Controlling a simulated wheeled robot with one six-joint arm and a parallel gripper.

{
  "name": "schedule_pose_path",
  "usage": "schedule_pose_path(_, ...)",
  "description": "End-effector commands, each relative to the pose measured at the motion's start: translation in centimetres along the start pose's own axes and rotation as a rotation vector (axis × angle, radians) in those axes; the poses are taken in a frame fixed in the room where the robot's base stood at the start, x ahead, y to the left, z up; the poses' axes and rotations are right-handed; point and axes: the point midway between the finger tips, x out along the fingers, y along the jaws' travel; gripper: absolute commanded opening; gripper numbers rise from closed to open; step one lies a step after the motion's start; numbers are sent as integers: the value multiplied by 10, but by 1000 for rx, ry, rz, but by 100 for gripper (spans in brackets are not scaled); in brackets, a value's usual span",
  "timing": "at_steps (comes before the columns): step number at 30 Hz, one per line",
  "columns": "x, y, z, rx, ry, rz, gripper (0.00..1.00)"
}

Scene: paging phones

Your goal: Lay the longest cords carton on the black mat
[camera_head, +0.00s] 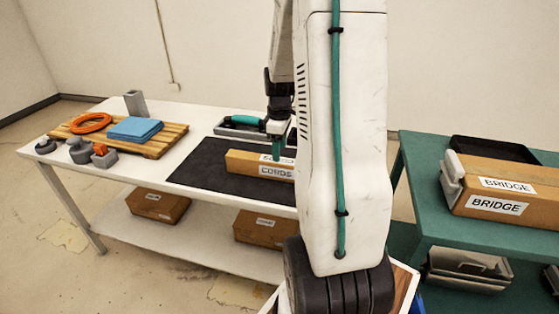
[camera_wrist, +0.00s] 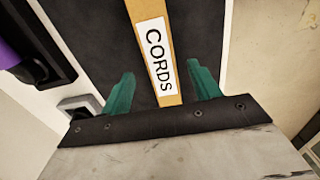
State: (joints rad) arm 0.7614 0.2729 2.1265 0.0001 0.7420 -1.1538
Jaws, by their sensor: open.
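A long brown carton labelled CORDS (camera_head: 242,163) lies on the black mat (camera_head: 200,165) on the white table; my arm hides its right end. In the wrist view the CORDS carton (camera_wrist: 139,10) runs up between my gripper's fingers, over the dark mat (camera_wrist: 95,40). My gripper (camera_head: 277,150) is over the carton in the head view. In the wrist view the teal fingers of my gripper (camera_wrist: 158,85) are spread, one on each side of the carton, with gaps between them and its sides.
Two brown cartons (camera_head: 158,205) (camera_head: 262,228) sit on the white table's lower shelf; their labels are too small to read. A BRIDGE carton (camera_head: 515,178) lies on the green table at right. A wooden pallet (camera_head: 150,148) with a blue cloth and orange ring stands at left.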

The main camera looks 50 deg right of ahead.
Motion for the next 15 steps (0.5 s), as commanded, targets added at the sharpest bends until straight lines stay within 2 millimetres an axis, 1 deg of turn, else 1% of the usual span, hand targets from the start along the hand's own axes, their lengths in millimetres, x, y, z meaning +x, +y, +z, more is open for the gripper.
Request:
schedule_pose_path(1,-11,1,0,0,2,5,62)
schedule_pose_path(3,-23,1,0,0,2,4,62)
schedule_pose_path(6,-35,0,0,0,1,2,62)
schedule_pose_path(10,-46,-2,-2,1,1,3,62)
schedule_pose_path(11,-50,-6,-4,2,2,4,62)
schedule_pose_path(13,-62,-19,-12,11,4,9,62)
schedule_pose_path(14,-68,-28,-16,19,6,12,62)
schedule_pose_path(15,-79,-43,-23,31,9,17,62)
